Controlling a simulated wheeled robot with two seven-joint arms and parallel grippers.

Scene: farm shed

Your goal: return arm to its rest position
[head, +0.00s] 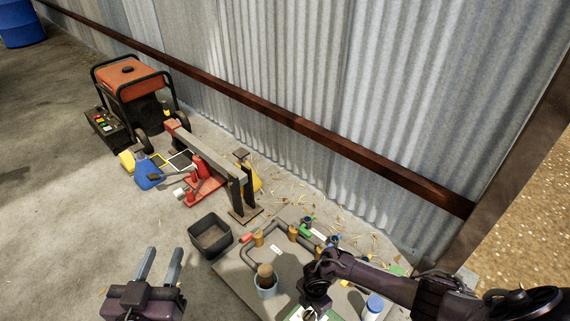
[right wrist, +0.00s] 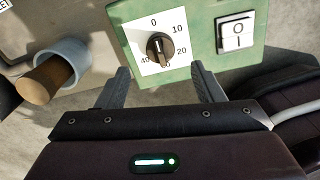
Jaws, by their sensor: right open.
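My right arm comes in from the right in the head view, and its gripper is at the bottom, over a green panel (head: 298,314). In the right wrist view the right gripper (right wrist: 160,72) is open and empty. Its fingertips point at the green panel (right wrist: 203,52), to either side of and just below a dark dial knob (right wrist: 160,49); no contact shows. My left gripper (head: 159,252) is open and empty above the concrete floor at the lower left in the head view.
A rocker switch (right wrist: 236,34) is right of the dial. A blue-grey cup with a wooden handle (head: 266,283), pipes with valves (head: 290,231) and a blue-capped bottle (head: 372,308) surround the right gripper. A black bin (head: 210,236) stands between the grippers. A corrugated wall (head: 330,90) runs behind.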

